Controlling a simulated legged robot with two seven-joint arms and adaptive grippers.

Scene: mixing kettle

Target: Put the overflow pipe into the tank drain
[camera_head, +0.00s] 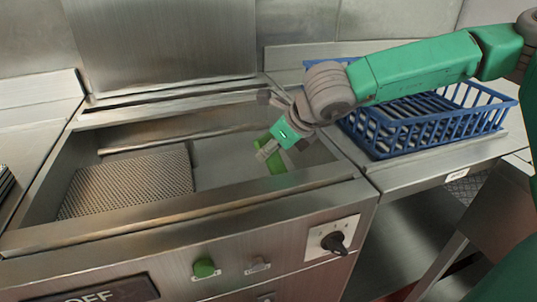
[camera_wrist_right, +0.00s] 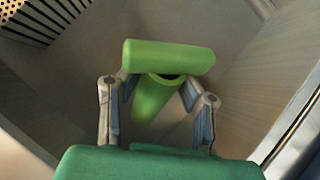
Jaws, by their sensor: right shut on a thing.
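The overflow pipe is bright green, with a crossbar on top and a tube below it. In the head view the pipe (camera_head: 283,174) is inside the right end of the steel tank (camera_head: 225,203). In the right wrist view the pipe (camera_wrist_right: 168,57) shows its crossbar across the fingers and its tube running down toward the tank floor. My right gripper (camera_head: 268,151) is shut on the pipe, with a finger on each side in the right wrist view (camera_wrist_right: 157,105). The drain cannot be made out; the pipe's lower end is not clearly seen. My left gripper is not in view.
A perforated metal plate (camera_head: 130,184) lies in the tank's left part. A blue basket (camera_head: 432,128) stands on the counter to the right, under my right arm. The tank's front panel has a green knob (camera_head: 205,268) and a black knob (camera_head: 336,242). The tank's middle is clear.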

